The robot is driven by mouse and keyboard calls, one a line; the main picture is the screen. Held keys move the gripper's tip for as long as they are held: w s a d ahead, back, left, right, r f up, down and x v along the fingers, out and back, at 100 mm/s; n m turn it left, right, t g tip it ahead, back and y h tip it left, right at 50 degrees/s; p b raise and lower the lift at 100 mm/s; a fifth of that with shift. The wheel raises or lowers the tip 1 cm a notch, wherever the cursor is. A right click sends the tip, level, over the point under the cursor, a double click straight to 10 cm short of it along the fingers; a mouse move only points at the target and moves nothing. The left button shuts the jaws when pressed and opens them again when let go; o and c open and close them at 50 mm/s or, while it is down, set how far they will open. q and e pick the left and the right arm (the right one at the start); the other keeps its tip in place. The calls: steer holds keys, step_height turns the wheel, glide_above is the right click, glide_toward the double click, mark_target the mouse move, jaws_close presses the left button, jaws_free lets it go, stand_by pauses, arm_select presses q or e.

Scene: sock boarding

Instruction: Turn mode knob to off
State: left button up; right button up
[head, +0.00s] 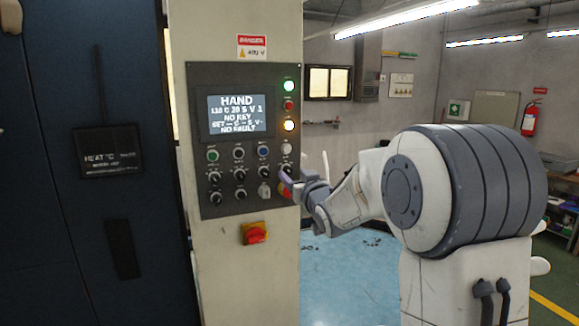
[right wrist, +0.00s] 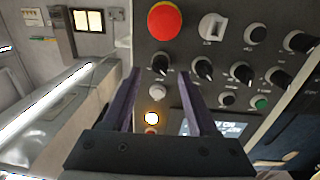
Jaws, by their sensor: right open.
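The control panel (head: 205,120) on the cream pillar has rows of knobs and buttons. My right gripper (head: 287,178) is at the panel's lower right. In the right wrist view, which shows the panel upside down, the open fingers (right wrist: 159,77) point at a black knob (right wrist: 160,61). This knob lies between the fingertips; contact cannot be told. In the head view it is the rightmost knob (head: 285,169) of its row, partly hidden by the gripper. Its label is unreadable. My left gripper is not in view.
A red mushroom button (right wrist: 165,20) and a key switch (right wrist: 212,27) sit close to the gripper. More black knobs (right wrist: 203,68) stand beside it. A red-yellow switch (head: 254,233) is below the panel. Dark blue cabinet doors (head: 90,230) stand left. Blue floor (head: 340,280) is open at right.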

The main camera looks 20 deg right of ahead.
mark_target(289, 171)
steer(key=shift+w+p, duration=0.4)
steer(key=shift+w, duration=0.9)
jaws_close()
